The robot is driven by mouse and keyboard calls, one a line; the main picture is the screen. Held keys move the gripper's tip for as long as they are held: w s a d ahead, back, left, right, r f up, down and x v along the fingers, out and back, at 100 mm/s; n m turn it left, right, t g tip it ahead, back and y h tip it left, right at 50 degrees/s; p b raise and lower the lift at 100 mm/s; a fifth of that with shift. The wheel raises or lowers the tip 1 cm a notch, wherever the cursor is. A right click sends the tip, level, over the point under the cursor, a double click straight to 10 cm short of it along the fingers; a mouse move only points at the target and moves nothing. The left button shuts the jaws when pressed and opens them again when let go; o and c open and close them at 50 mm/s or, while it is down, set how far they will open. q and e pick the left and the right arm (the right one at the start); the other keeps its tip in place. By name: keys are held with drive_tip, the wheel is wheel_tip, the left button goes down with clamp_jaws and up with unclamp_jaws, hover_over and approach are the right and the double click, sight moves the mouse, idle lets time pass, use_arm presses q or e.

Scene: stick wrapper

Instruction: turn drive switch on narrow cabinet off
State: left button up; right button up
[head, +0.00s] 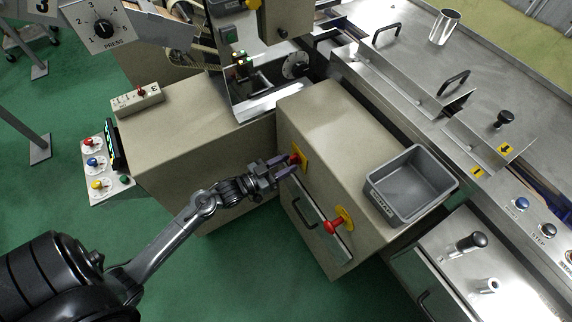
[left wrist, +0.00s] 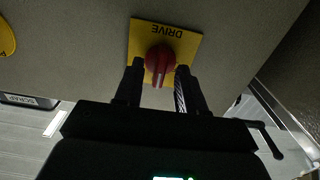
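The drive switch is a red knob (head: 294,159) on a yellow plate, on the front of the narrow beige cabinet (head: 325,125). In the left wrist view the red knob (left wrist: 159,60) sits on the yellow plate marked DRIVE (left wrist: 181,38), which appears upside down; its handle points toward the gripper. My left gripper (head: 279,165) is at the switch. In the left wrist view its two dark fingers (left wrist: 159,76) stand on either side of the knob, apart, with small gaps beside the handle. Contact cannot be made out. My right gripper is not in view.
A grey bin (head: 411,184) stands on the cabinet top. The green floor in front is clear.

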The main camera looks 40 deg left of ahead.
use_arm(q)
drive_tip(key=shift+w, duration=0.25)
drive_tip(key=shift+c, duration=0.3)
clamp_jaws()
